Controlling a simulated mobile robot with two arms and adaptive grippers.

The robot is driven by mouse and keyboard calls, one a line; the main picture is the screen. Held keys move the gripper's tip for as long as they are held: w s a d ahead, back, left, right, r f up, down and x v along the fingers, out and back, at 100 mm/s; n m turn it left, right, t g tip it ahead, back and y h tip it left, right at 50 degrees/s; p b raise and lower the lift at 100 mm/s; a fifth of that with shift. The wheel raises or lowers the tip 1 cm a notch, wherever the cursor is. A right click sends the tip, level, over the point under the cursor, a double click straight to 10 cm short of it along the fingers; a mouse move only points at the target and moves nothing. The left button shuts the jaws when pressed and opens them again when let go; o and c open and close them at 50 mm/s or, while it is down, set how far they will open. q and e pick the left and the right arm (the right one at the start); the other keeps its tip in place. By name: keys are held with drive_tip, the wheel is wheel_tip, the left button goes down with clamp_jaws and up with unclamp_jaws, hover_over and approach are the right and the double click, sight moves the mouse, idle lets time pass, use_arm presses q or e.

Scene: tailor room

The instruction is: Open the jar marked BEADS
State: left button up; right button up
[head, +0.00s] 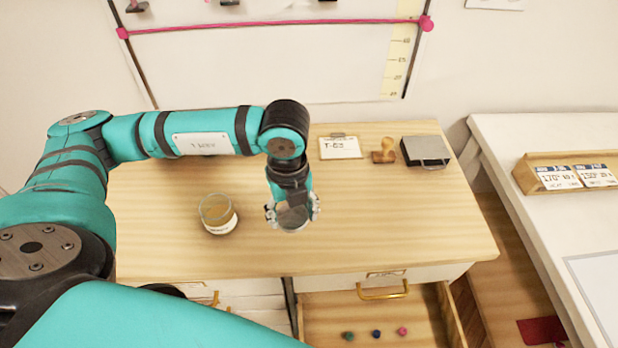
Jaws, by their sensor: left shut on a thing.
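A small glass jar (217,214) with tan contents and a white label stands upright on the wooden table top. Its label is too small to read, and no lid shows on it. My left gripper (292,212) points down over the table to the right of this jar, apart from it. It is shut on a round grey thing, which looks like a lid or the top of a jar; the fingers hide part of it. I cannot tell whether that thing touches the table. My right gripper is not in view.
The wooden table (400,220) is clear at right front. A clipboard (340,148), a stamp (384,151) and a dark ink pad box (426,151) lie at its back. Below, an open drawer (350,310) holds small coloured pieces. A white table (520,160) stands at right.

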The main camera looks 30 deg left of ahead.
use_arm(q)
drive_tip(key=p, duration=0.2)
hover_over(322, 192)
drive_tip(key=s, duration=0.2)
drive_tip(key=shift+w+a+f, duration=0.1)
drive_tip(key=shift+w+f, duration=0.1)
drive_tip(key=shift+f, duration=0.2)
drive_tip(key=shift+w+f+p, duration=0.2)
drive_tip(key=shift+w+p, duration=0.25)
drive_tip(key=shift+w, duration=0.5)
wheel_tip(322, 192, down, 3)
drive_tip(key=shift+s+r+p, duration=0.1)
drive_tip(key=shift+r+p, duration=0.05)
drive_tip(key=shift+p, duration=0.35)
drive_tip(key=shift+f, duration=0.4)
drive_tip(key=shift+f, duration=0.15)
drive_tip(key=o, duration=1.3)
